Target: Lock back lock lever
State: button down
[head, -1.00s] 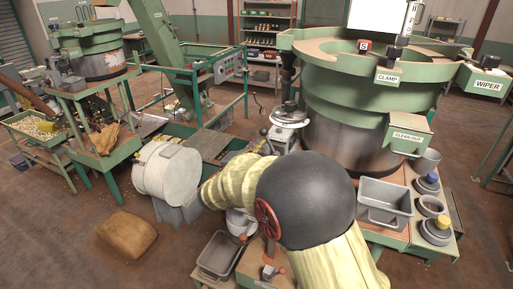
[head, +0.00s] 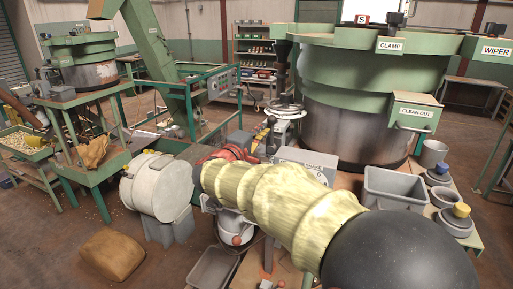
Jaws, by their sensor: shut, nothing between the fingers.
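A small lever with a red knob (head: 271,121) stands at the back, left of the big green bowl feeder and beside a round grey plate. I take it as the back lock lever; its lock position is too small to tell. A second red-knobbed lever (head: 280,284) shows at the bottom edge, partly cut off. My arm in its yellow sleeve reaches in from the lower right. A red wrist part shows beyond the sleeve, and my gripper (head: 256,144) is small and dark near the base of the back lever, shut and empty. Whether they touch is unclear.
A grey box marked SHAKE (head: 308,160) stands right behind my arm. A white drum (head: 155,188) is left of it. A grey bin (head: 393,192) and weights with knobs (head: 455,218) stand at right. A brown sack (head: 113,254) lies on the floor.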

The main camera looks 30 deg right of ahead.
aim_at(272, 130)
jog(key=shift+s+d+m+b, duration=0.55)
jog(key=shift+m+b, duration=0.5)
jog(key=shift+b, duration=1.55)
jog(key=shift+s+d+m+b, duration=0.55)
jog(key=shift+m+b, duration=0.5)
jog(key=shift+b, duration=1.5)
jog(key=shift+s+r+m+b, duration=0.15)
jog(key=shift+s+m+b, duration=0.15)
jog(key=shift+b, duration=0.4)
jog(key=shift+r, duration=0.1)
